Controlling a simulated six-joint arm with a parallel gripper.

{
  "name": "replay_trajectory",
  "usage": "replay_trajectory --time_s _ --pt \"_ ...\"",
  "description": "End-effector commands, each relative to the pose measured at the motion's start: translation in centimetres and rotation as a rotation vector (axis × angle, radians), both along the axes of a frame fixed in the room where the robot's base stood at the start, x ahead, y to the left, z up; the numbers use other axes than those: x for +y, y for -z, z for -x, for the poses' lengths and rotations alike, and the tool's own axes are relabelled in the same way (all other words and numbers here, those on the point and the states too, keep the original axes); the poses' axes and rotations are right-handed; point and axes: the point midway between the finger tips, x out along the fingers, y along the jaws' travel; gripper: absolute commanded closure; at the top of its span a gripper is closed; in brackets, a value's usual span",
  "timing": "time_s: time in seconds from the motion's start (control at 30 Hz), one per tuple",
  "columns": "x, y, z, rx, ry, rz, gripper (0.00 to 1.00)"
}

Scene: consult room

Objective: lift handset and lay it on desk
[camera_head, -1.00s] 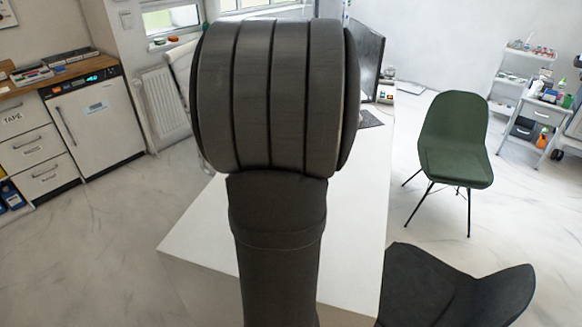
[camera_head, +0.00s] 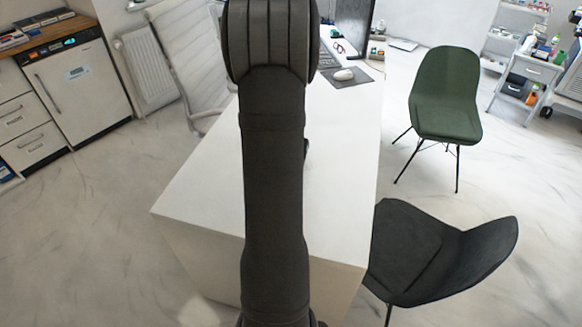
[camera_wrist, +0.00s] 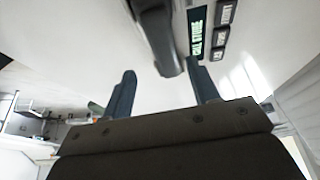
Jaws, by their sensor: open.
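In the wrist view my gripper (camera_wrist: 163,92) shows as two separate dark blue fingers, open with nothing between their tips. A dark, rounded, elongated thing (camera_wrist: 160,38), which looks like the handset, comes down from the top edge and ends just beyond and between the fingers. Beside it is a greenish display-like panel (camera_wrist: 196,32) with several dark-framed rectangles. I cannot tell whether the handset touches anything. In the head view my arm hides the gripper and the phone. The white desk (camera_head: 340,190) shows on both sides of the arm.
A mouse (camera_head: 343,74) lies on a dark pad (camera_head: 362,73) at the desk's far end. A green chair (camera_head: 446,95) and a black chair (camera_head: 440,250) stand right of the desk, a white chair (camera_head: 190,65) left. The near desk top is clear where visible.

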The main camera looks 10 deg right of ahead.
Motion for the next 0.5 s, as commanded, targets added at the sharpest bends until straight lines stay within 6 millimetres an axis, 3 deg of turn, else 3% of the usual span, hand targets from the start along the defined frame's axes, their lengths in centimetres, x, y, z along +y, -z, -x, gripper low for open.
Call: replay_trajectory --time_s 0.27,0.5 --pt "-0.1 1.4 -0.6 0.001 0.000 0.000 0.45" --pt "0.0 4.3 -2.0 0.003 0.000 0.000 0.45"
